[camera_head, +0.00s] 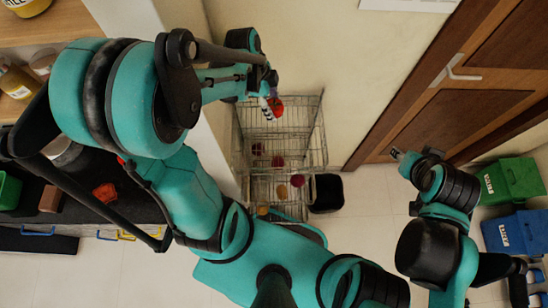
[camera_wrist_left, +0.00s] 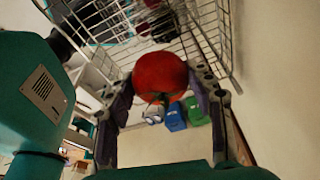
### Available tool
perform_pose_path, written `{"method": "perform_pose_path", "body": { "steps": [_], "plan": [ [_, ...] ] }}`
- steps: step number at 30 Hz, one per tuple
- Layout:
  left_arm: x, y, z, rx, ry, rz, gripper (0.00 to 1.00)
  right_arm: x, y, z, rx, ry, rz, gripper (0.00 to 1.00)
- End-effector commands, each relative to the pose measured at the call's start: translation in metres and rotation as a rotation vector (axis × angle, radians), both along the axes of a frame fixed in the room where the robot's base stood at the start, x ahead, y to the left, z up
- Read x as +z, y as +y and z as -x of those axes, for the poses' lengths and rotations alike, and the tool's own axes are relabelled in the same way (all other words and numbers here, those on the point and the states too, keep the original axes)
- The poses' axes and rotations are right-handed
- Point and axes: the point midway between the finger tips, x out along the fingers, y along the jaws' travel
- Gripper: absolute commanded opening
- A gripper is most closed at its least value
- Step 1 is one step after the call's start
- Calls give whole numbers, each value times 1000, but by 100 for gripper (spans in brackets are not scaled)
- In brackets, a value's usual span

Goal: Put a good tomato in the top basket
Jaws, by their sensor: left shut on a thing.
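My left gripper (camera_head: 268,101) is shut on a red tomato (camera_head: 277,106), over the back part of the wire basket rack. The tomato also shows in the left wrist view (camera_wrist_left: 160,78), between the two fingers (camera_wrist_left: 163,98), with a dark green stem mark on its lower side. The top basket (camera_head: 309,130) is a wire cage by the wall; its mesh also shows in the left wrist view (camera_wrist_left: 205,35), close behind the tomato. My right arm is at the right of the head view, away from the rack; its fingers cannot be made out.
Dark red round items (camera_head: 277,161) and a yellowish one (camera_head: 282,191) lie in the rack's lower part. A black bin (camera_head: 327,193) stands beside it. A wall and door (camera_head: 470,75) are to the right, with green (camera_head: 511,180) and blue bins (camera_head: 517,232). Shelves stand left.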

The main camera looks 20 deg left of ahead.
Motion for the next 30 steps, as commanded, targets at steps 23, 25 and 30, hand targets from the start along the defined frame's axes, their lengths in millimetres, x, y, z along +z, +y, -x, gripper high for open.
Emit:
{"method": "perform_pose_path", "body": {
  "steps": [23,25,30],
  "plan": [
    [-53,0,0,0,0,0,55,-42,0,0,0,0,0,40],
    [-53,0,0,0,0,0,74,-42,0,0,0,0,0,40],
    [-53,0,0,0,0,0,77,-42,0,0,0,0,0,40]
  ]
}}
